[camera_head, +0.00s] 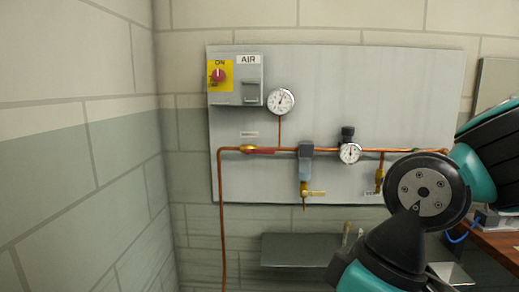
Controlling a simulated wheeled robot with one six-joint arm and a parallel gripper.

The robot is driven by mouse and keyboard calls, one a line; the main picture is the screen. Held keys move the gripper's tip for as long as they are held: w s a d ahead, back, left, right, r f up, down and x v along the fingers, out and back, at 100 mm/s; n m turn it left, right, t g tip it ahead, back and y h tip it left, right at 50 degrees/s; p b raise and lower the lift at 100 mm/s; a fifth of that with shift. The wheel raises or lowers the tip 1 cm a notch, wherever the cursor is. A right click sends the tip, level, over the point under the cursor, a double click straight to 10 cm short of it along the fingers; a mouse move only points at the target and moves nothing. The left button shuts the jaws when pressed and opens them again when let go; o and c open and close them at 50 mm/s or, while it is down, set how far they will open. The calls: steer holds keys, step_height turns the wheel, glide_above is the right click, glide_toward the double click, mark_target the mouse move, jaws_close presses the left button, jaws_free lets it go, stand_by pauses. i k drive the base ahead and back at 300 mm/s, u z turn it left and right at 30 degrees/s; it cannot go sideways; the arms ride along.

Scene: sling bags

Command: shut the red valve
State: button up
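The red valve (262,151) is at the left part of the horizontal copper pipe on the grey wall panel. Its brass body (247,149) sits on the pipe. Its red lever lies along the pipe, pointing right. My arm comes in from the right edge, with a black and teal joint in front of the panel's lower right corner. The arm runs down out of the bottom of the picture. My gripper is not in view, so its place relative to the valve cannot be seen.
The grey panel (400,80) also carries a red knob (218,75) on a yellow plate marked ON, a round gauge (281,102), a smaller gauge (350,153) and a brass tap (315,194). A grey shelf (295,250) is below. A wooden bench (500,245) stands at right.

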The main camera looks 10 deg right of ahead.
mark_target(248, 151)
steer(key=z, duration=0.05)
steer(key=k, duration=1)
steer(key=u, duration=0.85)
steer(key=i, duration=1.6)
steer(key=z, duration=1.05)
steer(key=i, duration=0.4)
steer(key=z, duration=0.25)
